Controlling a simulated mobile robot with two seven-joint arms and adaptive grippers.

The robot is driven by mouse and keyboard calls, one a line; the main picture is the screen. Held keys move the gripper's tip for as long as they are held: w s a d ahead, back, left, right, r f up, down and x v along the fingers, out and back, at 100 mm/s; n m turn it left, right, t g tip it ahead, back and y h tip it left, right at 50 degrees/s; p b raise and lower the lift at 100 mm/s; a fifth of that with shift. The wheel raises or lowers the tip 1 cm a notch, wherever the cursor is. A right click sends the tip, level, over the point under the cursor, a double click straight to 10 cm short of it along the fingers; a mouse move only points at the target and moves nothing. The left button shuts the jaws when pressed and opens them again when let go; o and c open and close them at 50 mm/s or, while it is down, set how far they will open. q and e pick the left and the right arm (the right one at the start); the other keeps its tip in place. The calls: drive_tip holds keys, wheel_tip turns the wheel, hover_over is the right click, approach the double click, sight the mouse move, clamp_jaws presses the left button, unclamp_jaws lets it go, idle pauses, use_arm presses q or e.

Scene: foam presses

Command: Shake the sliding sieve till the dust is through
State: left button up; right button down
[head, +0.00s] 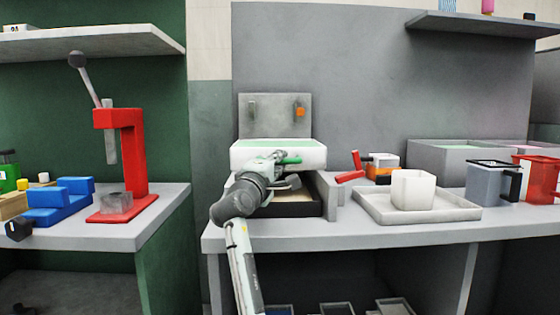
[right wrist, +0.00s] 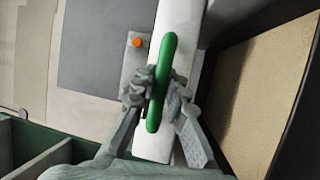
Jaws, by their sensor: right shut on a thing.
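The sliding sieve (head: 310,155) is a white frame with a pale green inside, set on a grey stand at the back of the middle bench. My right gripper (head: 284,165) is shut on the green handle (right wrist: 155,105) at the sieve's front. In the right wrist view, the fingers of my right gripper (right wrist: 158,92) close from both sides of the handle, against the white sieve front (right wrist: 186,25). Below the sieve is a dark tray (head: 296,209) with a tan bottom or layer, also seen in the right wrist view (right wrist: 262,90). Dust inside the sieve cannot be made out. My left gripper is not in view.
A grey backboard (head: 275,112) with an orange button stands behind the sieve. To the right are a red-handled device (head: 380,162), a white cup (head: 413,188) on a pale tray (head: 440,212), and jugs (head: 490,182). A red press (head: 130,160) stands on the left bench.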

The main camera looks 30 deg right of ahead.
drive_tip(key=shift+w, duration=0.1)
drive_tip(key=c, duration=1.5)
unclamp_jaws()
drive_tip(key=shift+c, duration=0.2)
drive_tip(key=shift+a, duration=0.1)
drive_tip(key=v, duration=1.2)
drive_tip(key=shift+f, duration=0.1)
